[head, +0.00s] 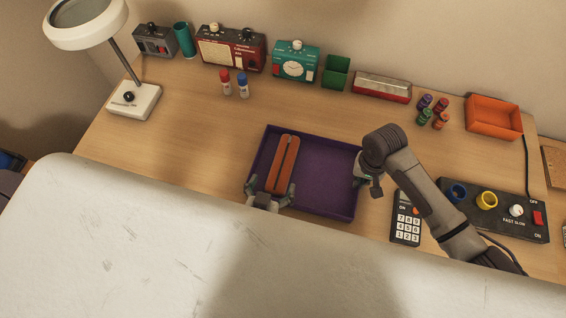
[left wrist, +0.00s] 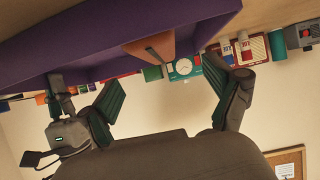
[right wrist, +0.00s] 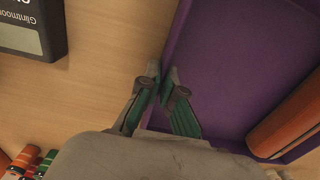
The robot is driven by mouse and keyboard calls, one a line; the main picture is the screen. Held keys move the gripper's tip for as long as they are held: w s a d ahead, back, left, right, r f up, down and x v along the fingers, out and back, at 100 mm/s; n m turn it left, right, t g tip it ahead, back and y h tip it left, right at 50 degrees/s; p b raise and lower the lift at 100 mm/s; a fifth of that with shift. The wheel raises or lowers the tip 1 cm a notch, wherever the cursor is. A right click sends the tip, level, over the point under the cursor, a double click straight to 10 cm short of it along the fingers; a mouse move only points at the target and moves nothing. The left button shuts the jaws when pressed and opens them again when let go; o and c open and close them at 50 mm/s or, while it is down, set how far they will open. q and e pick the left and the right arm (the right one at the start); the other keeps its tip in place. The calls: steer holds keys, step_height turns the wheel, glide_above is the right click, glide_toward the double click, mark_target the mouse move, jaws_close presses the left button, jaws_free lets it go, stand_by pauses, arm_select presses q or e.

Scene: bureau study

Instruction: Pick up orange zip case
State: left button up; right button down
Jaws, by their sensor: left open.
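The orange zip case (head: 284,160) is long and narrow, with a dark line along its top. It lies in the left part of the purple tray (head: 335,210). My left gripper (head: 270,192) is open at the near end of the case, one finger on either side. The left wrist view shows the case (left wrist: 150,46) beyond the spread fingers. My right gripper (head: 365,182) is at the tray's right wall. In the right wrist view its fingertips (right wrist: 163,72) are close together with the tray wall between them. Part of the case (right wrist: 290,122) shows at the right there.
A keypad device (head: 406,218) and a black control box (head: 497,207) stand right of the tray. A lamp (head: 133,100), small bottles (head: 234,85), boxes and an orange bin (head: 493,117) stand farther back.

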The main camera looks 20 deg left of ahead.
mark_target(281, 168)
arm_select(q)
steer(key=x, duration=0.5)
steer(key=shift+x, duration=2.7)
steer(key=shift+d+r, duration=0.1)
steer(key=shift+d, duration=0.05)
steer(key=c, duration=1.3)
